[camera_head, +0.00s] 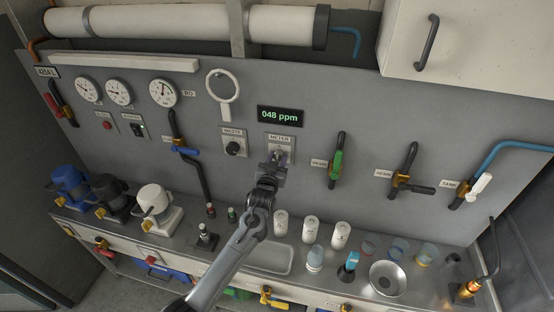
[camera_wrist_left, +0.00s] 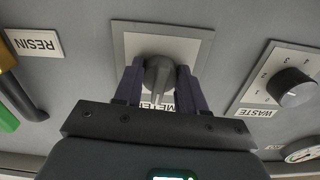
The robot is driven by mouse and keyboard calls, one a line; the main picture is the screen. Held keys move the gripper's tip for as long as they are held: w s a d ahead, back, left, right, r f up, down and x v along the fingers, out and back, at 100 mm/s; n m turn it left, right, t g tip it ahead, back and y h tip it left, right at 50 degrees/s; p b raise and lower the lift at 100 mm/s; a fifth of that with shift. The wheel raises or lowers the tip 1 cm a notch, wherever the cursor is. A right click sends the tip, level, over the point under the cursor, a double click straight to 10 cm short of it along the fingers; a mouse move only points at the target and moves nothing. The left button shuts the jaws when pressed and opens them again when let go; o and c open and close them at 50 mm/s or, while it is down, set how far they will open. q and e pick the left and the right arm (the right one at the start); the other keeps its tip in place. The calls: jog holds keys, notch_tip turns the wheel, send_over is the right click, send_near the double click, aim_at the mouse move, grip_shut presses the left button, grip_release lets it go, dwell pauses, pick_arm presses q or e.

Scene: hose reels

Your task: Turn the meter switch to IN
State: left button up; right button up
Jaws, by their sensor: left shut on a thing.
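The meter switch, a dark knob on a light square plate, sits between my left gripper's two fingers in the left wrist view (camera_wrist_left: 158,76). Its METER plate (camera_head: 280,143) shows below the 048 ppm display in the head view. My left gripper (camera_head: 276,160) reaches up to the panel there, and its fingers (camera_wrist_left: 159,88) are shut on the knob, one on each side. The fingers cover part of the plate and its label, and I cannot read any IN mark. My right gripper is not in view.
The WASTE knob (camera_head: 234,149) is beside the meter switch. A green-handled valve (camera_head: 336,162) is to its right. The 048 ppm display (camera_head: 280,116) is above.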

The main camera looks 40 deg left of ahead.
pick_arm(q)
jog(key=shift+n, duration=0.6)
jog(key=o, duration=1)
jog(key=shift+o, duration=0.2)
jog(key=v, duration=1.1)
